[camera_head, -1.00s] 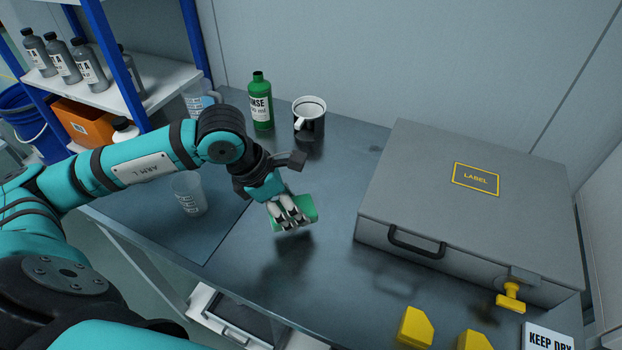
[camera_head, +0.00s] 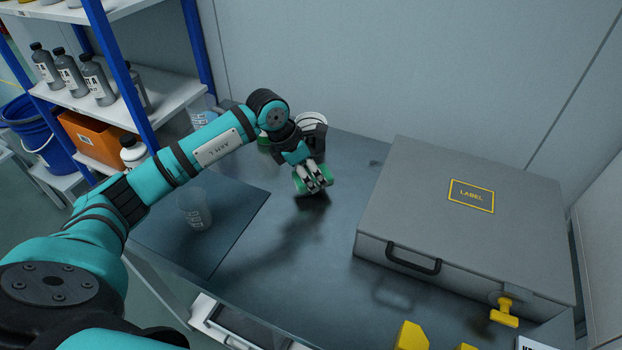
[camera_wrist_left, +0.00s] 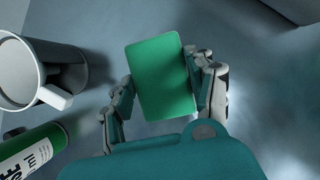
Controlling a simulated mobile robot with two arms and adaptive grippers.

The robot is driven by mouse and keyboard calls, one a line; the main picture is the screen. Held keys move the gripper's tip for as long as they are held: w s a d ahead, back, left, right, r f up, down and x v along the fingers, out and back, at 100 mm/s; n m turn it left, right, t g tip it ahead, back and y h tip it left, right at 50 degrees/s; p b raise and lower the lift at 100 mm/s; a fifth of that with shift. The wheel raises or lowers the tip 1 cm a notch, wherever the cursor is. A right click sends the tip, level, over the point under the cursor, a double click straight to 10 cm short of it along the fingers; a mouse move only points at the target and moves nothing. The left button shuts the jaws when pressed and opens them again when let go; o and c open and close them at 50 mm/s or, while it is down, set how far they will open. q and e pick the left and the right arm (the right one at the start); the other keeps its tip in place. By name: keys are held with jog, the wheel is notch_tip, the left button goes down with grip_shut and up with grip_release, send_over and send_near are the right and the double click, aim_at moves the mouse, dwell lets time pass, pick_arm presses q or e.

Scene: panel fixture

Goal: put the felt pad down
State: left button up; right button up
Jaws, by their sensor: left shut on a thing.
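The green felt pad (camera_wrist_left: 162,77) is a flat rectangle between the fingers of my left gripper (camera_wrist_left: 160,85) in the left wrist view. In the head view my left gripper (camera_head: 314,180) is shut on the felt pad (camera_head: 299,182), and only small green parts show around the fingers. The pad is held above the dark table (camera_head: 290,270), with a shadow below it. My right gripper is not in view.
A grey case (camera_head: 430,190) fills the table's right side. A clear beaker (camera_head: 194,210) stands at left on a dark mat (camera_head: 235,225). The middle front of the table is clear.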

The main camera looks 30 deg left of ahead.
pick_arm(q)
notch_tip(320, 180, down, 2)
jog(key=shift+s+f+p, duration=0.1)
jog(key=shift+f+p, duration=0.15)
jog(key=shift+p, duration=0.05)
jog(key=shift+f, duration=0.25)
jog(key=shift+f, duration=0.1)
jog(key=o, duration=1.2)
